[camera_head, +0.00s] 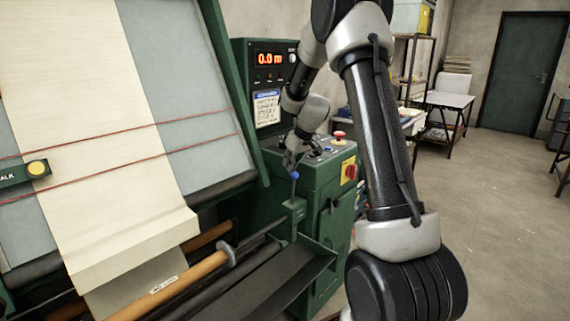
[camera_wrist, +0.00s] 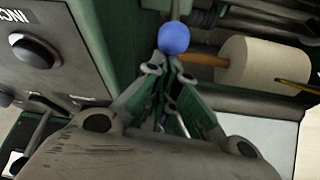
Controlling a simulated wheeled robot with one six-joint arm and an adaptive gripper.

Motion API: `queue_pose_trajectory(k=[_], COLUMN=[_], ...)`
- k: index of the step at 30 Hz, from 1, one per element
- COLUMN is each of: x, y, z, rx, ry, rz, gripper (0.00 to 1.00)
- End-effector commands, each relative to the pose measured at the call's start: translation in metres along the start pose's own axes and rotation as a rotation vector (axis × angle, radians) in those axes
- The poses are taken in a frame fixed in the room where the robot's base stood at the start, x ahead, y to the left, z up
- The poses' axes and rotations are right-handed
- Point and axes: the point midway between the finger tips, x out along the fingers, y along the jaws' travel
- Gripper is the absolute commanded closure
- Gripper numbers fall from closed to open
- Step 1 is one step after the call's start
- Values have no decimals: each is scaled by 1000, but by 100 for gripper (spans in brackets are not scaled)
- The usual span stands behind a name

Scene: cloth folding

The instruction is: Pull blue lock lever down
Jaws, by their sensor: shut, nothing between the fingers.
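The blue lock lever shows in the head view as a thin upright stem with a small blue ball knob (camera_head: 295,175), on the green machine beside the control box. In the wrist view the blue knob (camera_wrist: 174,38) is just beyond my fingertips, near the top centre. My gripper (camera_head: 291,160) is just above and beside the knob in the head view. In the wrist view my gripper (camera_wrist: 170,72) has its fingertips together with nothing held. I cannot tell whether the fingertips touch the knob. The lever's stem is mostly hidden in the wrist view.
The green control box (camera_head: 325,185) carries a red button (camera_head: 339,135) and a red switch on a yellow plate (camera_head: 350,171). The display panel (camera_head: 270,58) stands behind my arm. A cloth roll (camera_wrist: 262,65) lies right of the knob. Open floor (camera_head: 480,220) is at the right.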

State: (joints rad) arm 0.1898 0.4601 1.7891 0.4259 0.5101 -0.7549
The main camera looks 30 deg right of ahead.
Motion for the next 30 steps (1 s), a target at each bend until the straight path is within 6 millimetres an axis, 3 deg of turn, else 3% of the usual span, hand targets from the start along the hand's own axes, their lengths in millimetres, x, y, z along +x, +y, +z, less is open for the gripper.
queue_pose_trajectory(k=[9, 18, 30], x=[-21, -26, -23], y=[8, 15, 19], z=[46, 88, 118], rx=[3, 2, 0], ry=[0, 0, -1], rz=[1, 1, 0], gripper=[100, 100, 100])
